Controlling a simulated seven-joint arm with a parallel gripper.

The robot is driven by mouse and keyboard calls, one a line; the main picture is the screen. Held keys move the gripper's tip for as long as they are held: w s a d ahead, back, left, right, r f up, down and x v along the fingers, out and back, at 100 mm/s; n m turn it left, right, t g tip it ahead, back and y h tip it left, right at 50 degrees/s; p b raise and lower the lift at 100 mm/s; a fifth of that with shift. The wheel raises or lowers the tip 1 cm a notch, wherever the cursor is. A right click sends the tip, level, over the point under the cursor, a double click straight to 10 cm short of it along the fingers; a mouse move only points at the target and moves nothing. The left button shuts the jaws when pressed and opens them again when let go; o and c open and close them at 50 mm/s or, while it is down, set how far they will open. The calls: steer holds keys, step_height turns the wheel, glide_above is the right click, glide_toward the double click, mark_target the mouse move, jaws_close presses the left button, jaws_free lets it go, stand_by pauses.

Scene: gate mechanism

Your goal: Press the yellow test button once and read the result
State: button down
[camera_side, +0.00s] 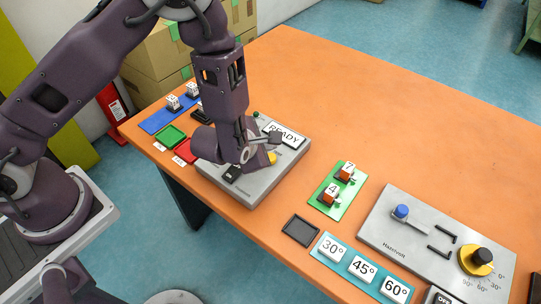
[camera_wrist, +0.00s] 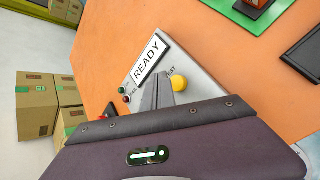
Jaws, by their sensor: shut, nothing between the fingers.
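The yellow test button (camera_side: 271,158) is on a grey box (camera_side: 260,190) on the orange table; in the wrist view the yellow button (camera_wrist: 177,83) is beside the word TEST. My gripper (camera_wrist: 158,80) is shut and empty, its fingertips over the grey box just left of the button in that view. I cannot tell whether they touch the box. In the side view my wrist hides part of the box. The display (camera_wrist: 146,58) reads READY. A green lamp (camera_wrist: 122,90) and a red lamp (camera_wrist: 127,99) are beside it; I cannot tell whether either is lit.
To the right stand a green plate (camera_side: 326,206) with numbered blocks, a dark tray (camera_side: 300,230), a teal strip (camera_side: 345,275) with angle tiles, and a grey panel (camera_side: 400,225) with a knob. Red and green pads (camera_side: 171,136) and a blue tray (camera_side: 155,122) are left. The far table is clear.

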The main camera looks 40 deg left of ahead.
steer(key=shift+f, duration=0.55)
steer(key=shift+f, duration=0.15)
stand_by(1.5)
steer(key=shift+f, duration=0.3)
steer(key=shift+f, duration=0.5)
stand_by(0.6)
steer(key=shift+r, duration=0.95)
steer(key=shift+r, duration=2.5)
